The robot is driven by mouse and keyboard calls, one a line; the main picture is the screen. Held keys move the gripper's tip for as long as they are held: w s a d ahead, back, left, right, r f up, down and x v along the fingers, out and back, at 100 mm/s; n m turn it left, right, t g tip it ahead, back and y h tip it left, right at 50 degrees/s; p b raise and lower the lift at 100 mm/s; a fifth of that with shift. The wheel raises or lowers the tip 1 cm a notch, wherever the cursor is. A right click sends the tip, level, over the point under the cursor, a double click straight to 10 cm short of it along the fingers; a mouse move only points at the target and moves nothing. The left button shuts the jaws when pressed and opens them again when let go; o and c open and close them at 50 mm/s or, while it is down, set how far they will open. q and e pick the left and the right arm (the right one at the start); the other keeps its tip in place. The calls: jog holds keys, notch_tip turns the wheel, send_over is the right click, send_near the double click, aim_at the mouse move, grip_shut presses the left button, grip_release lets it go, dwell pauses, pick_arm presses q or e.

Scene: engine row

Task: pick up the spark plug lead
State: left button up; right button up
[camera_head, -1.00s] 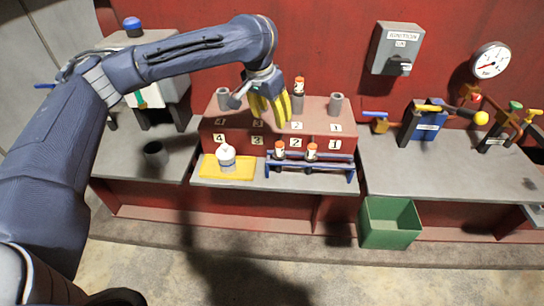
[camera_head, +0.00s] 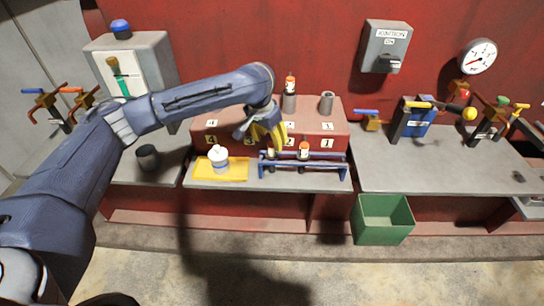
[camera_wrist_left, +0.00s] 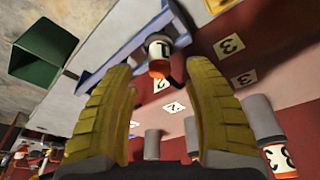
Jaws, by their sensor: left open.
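Two spark plug leads with orange and white caps stand in the blue rack in front of the red engine block. The right one (camera_head: 304,150) shows clearly in the head view; the left one (camera_head: 271,153) is partly hidden by my left gripper (camera_head: 267,140). My left gripper is open, its yellow fingers pointing down just above the left part of the rack. In the left wrist view, a lead (camera_wrist_left: 159,50) with a dark mark on its white band lies ahead, between and beyond the open fingertips (camera_wrist_left: 160,68). No contact shows. My right gripper is not in view.
Another orange-capped lead (camera_head: 290,85) stands on a grey post on the block, beside a bare post (camera_head: 326,102). The blue rack (camera_head: 330,171) is close under my fingers. A white bottle (camera_head: 218,157) stands on a yellow tray (camera_head: 236,173). A green bin (camera_head: 383,220) is front right.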

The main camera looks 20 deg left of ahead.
aim_at(271, 144)
pick_arm(q)
jog(key=shift+x, duration=2.25)
jog(key=shift+s, duration=0.15)
grip_shut()
